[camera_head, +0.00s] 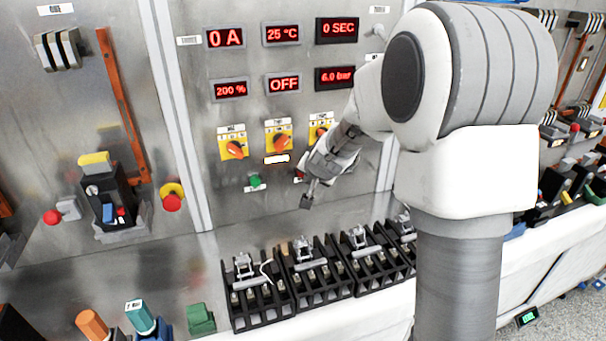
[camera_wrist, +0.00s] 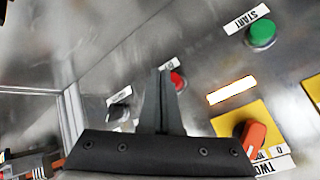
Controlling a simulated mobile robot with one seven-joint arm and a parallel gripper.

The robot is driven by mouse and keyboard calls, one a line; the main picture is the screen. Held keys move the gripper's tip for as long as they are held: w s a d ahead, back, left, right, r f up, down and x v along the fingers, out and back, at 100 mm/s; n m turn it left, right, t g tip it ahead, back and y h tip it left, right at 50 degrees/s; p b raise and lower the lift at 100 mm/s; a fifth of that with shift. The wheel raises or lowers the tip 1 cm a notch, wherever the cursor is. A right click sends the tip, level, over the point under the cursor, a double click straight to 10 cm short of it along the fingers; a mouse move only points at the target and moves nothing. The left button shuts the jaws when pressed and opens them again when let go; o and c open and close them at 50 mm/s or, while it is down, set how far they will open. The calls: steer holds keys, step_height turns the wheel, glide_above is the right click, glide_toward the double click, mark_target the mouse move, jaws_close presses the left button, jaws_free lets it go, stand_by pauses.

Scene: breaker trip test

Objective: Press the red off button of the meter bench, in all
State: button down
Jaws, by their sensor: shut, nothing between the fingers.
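The meter bench is a grey metal panel (camera_head: 235,130) with red digital displays; the middle one (camera_head: 282,84) reads OFF. The red button (camera_wrist: 178,80) shows in the wrist view just right of my fingertips, partly covered by my fingers, its label mostly hidden. In the head view my gripper hides most of it. My gripper (camera_head: 307,202) is shut and empty, low in front of the panel; it also shows in the wrist view (camera_wrist: 160,74). I cannot tell whether the fingertips touch the button. A green START button (camera_wrist: 261,34) also shows in the head view (camera_head: 256,181).
A lit white lamp (camera_head: 277,159) and orange rotary knobs on yellow plates (camera_head: 235,150) sit above the buttons. Black breakers (camera_head: 258,294) line the bench below my gripper. A red mushroom button on yellow (camera_head: 172,199) is on the left panel.

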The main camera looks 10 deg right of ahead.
steer(key=shift+w, duration=0.15)
stand_by(0.3)
steer(key=shift+w, duration=0.3)
steer(key=shift+w+a+p, duration=0.15)
steer(key=shift+w+p, duration=0.3)
steer(key=shift+w, duration=0.05)
stand_by(0.6)
steer(key=shift+s, duration=0.1)
steer(key=shift+s+b, duration=0.65)
steer(key=shift+s, duration=0.15)
steer(key=shift+s, duration=0.1)
steer(key=s+b, duration=0.1)
steer(key=s, duration=0.1)
steer(key=s+d+b, duration=0.1)
steer(key=s+b, duration=0.1)
steer(key=shift+s, duration=0.4)
